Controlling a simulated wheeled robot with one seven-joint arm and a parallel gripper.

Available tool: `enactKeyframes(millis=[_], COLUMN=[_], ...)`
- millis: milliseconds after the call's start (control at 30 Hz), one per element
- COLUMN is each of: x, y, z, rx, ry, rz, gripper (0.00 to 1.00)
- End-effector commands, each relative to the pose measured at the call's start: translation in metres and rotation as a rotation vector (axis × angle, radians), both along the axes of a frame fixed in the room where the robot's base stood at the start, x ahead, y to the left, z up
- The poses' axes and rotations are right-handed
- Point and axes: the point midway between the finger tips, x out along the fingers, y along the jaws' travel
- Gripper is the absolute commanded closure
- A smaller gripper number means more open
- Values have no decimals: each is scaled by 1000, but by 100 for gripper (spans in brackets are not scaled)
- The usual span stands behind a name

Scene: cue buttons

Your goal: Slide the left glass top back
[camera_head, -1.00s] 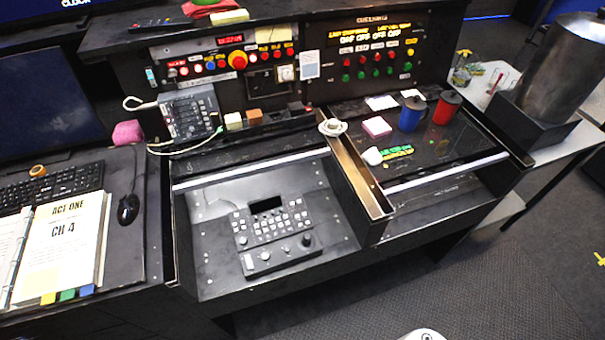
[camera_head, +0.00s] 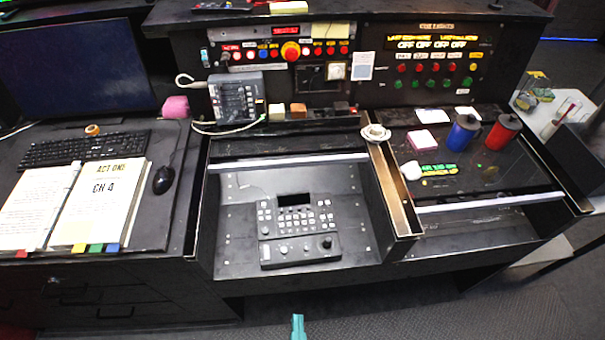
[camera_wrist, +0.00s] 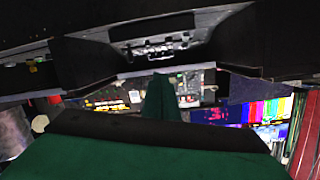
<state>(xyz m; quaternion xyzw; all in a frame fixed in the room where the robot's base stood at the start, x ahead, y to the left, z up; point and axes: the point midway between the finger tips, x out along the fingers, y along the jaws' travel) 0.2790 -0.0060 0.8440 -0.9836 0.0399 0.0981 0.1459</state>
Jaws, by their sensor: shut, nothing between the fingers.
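The left glass top (camera_head: 290,147) is a dark panel with a pale front bar (camera_head: 285,163). The bar lies toward the rear of the left bay, and the bay in front of it is open, showing a control panel (camera_head: 298,232). My gripper (camera_head: 298,322) shows as a small teal tip at the bottom of the head view, in front of the desk and apart from it. In the wrist view my gripper (camera_wrist: 160,88) is shut and empty, with the upside-down console beyond it.
The right glass top (camera_head: 470,182) carries a blue cup (camera_head: 463,133), a red cup (camera_head: 503,132) and pink notes (camera_head: 428,141). A binder (camera_head: 110,205) and mouse (camera_head: 163,180) lie left.

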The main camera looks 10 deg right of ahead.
Motion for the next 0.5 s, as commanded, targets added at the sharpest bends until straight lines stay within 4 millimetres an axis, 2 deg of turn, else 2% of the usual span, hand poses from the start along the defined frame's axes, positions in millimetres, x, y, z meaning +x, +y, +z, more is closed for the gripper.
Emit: enactKeyframes(millis=[33,267,500], x=[19,97,186], y=[-2,-9,-19], z=[-4,-19,-11], rx=[77,458,844], ry=[-21,-88,-159], rz=[-27,-111,-137], gripper=[100,100,100])
